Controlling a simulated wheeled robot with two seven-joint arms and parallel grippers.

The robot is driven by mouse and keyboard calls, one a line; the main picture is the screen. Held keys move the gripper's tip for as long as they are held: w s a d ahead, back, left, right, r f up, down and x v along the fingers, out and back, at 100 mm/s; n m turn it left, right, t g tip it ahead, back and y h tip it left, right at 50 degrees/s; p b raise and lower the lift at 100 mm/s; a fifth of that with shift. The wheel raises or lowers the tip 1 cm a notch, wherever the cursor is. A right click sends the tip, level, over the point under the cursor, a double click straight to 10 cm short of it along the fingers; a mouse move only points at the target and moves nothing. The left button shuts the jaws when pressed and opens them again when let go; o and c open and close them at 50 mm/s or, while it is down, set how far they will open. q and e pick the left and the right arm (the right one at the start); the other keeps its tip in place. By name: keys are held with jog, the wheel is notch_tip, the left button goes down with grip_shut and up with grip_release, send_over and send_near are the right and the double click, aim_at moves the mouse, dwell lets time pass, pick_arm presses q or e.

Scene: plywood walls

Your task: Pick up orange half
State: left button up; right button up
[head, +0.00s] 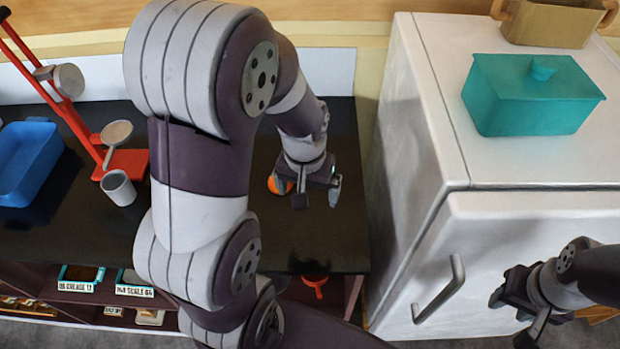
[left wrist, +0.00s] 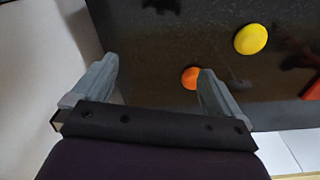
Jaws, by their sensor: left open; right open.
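A round orange piece (head: 276,185), which looks like the orange half, lies on the black countertop (head: 345,235), partly hidden by my left gripper (head: 318,196). A yellow round piece (left wrist: 250,39) lies further right there; I cannot tell which fruit each is. My left gripper is open and empty, above the counter. My right gripper (head: 512,318) is open and empty in front of the white cabinet.
The white cabinet (head: 410,190) rises right of the counter, with a teal lidded box (head: 530,105) and a tan pot (head: 555,25) on top. A red stand (head: 125,163), a grey cup (head: 119,188) and a blue tray (head: 28,160) stand at left.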

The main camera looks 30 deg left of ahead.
pick_arm(q)
jog(key=w+a+f+n+b, duration=0.25)
jog(key=w+a+n, duration=0.55)
jog(key=a+n, duration=0.45)
jog(key=shift+m+g, duration=0.4)
jog(key=shift+m, duration=0.45)
jog(key=f+p, duration=0.1)
jog(key=f, duration=0.3)
jog(key=f+p, duration=0.1)
jog(key=f, duration=0.3)
jog(key=f+p, duration=0.1)
jog(key=f, duration=0.2)
jog(key=shift+w+a+f, duration=0.25)
jog(key=shift+a+f, duration=0.15)
jog(key=shift+f, duration=0.45)
jog(key=c, duration=1.1)
pick_arm(e)
jog(key=shift+s+a+r, duration=0.3)
jog(key=shift+a+r, duration=0.05)
jog(key=shift+r, duration=0.1)
